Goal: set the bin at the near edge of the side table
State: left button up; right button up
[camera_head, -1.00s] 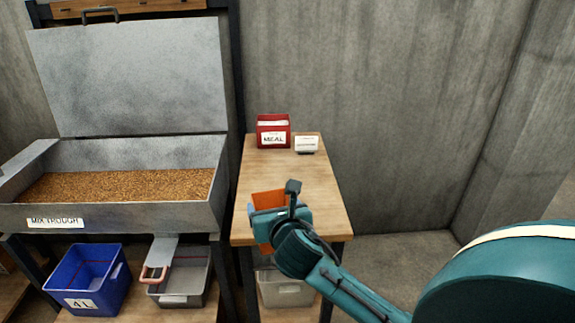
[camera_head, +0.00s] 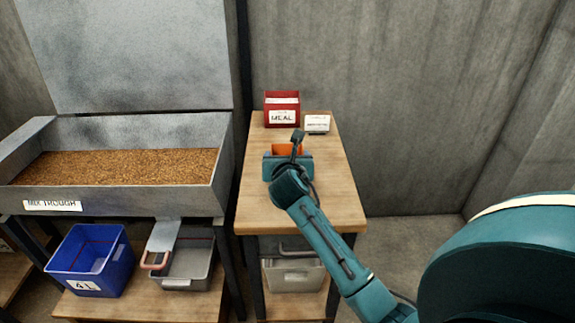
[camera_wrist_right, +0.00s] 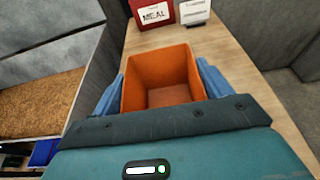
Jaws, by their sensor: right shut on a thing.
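The orange bin (camera_head: 287,149) is open-topped and looks empty in the right wrist view (camera_wrist_right: 170,95). My right gripper (camera_head: 288,163) is shut on it, with a blue finger against each side. The gripper and wrist hide most of the bin in the head view. The side table (camera_head: 330,195) has a wooden top, and the bin is over its middle, back from the near edge. I cannot tell whether the bin's base touches the top. My left gripper is not in view.
A red MEAL box (camera_head: 282,110) and a small white-labelled block (camera_head: 317,123) stand at the table's far end. The mix trough (camera_head: 120,205) of grain stands left. Blue (camera_head: 92,262) and grey (camera_head: 185,268) bins sit below it. The table's near part is clear.

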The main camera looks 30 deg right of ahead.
notch_tip(320, 180, down, 2)
jog(key=shift+f, duration=0.1)
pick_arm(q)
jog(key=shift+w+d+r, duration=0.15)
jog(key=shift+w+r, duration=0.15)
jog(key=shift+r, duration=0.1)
pick_arm(e)
jog(key=o, duration=1.1)
jog(key=shift+f, duration=0.15)
jog(key=o, duration=0.4)
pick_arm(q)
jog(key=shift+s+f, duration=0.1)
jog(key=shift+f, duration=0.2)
pick_arm(e)
jog(key=shift+o, duration=0.2)
